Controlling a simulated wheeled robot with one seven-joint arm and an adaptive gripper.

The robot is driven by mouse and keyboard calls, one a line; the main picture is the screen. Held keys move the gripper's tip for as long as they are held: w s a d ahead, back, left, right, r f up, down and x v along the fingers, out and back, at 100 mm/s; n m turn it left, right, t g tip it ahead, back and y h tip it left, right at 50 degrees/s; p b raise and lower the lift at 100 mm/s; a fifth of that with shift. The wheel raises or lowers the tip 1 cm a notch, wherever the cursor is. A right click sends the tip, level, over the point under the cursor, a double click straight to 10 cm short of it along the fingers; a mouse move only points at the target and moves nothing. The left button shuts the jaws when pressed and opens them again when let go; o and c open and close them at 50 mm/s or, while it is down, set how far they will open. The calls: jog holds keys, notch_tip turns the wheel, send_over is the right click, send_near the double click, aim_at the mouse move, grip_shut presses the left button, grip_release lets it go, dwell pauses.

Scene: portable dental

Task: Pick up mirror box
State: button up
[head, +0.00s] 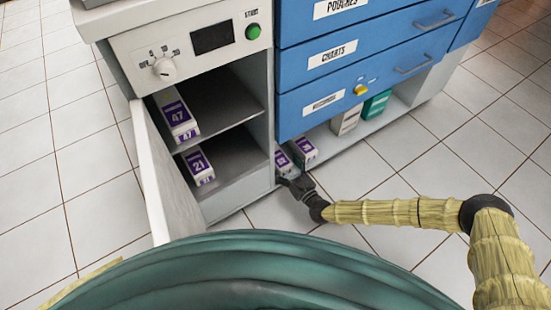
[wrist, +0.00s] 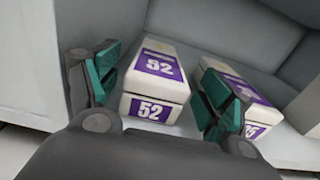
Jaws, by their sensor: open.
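No box in view has a readable "mirror" label, so I cannot tell which one is the mirror box. In the wrist view, a white box with purple labels reading 52 (wrist: 152,88) lies between the two teal-padded fingers of my open gripper (wrist: 160,85). A similar white and purple box (wrist: 238,97) is just right of it, partly hidden by the right finger. In the head view, these two boxes sit on the low shelf under the blue drawers, the left one (head: 283,160) largely hidden. My gripper (head: 293,182) is at the shelf's front edge.
An open compartment left of the drawers holds box 47 (head: 178,118) above and box 21 (head: 198,166) below; its white door (head: 160,175) stands open. A whitish box (head: 346,120) and a teal box (head: 376,104) stand further right on the low shelf. The tiled floor in front is clear.

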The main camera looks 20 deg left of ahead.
aim_at(280, 159)
jog(key=shift+b+x, duration=0.9)
jog(key=shift+x, duration=0.9)
jog(key=shift+s+a, duration=0.1)
jog(key=shift+c, duration=0.4)
jog(key=c, duration=1.2)
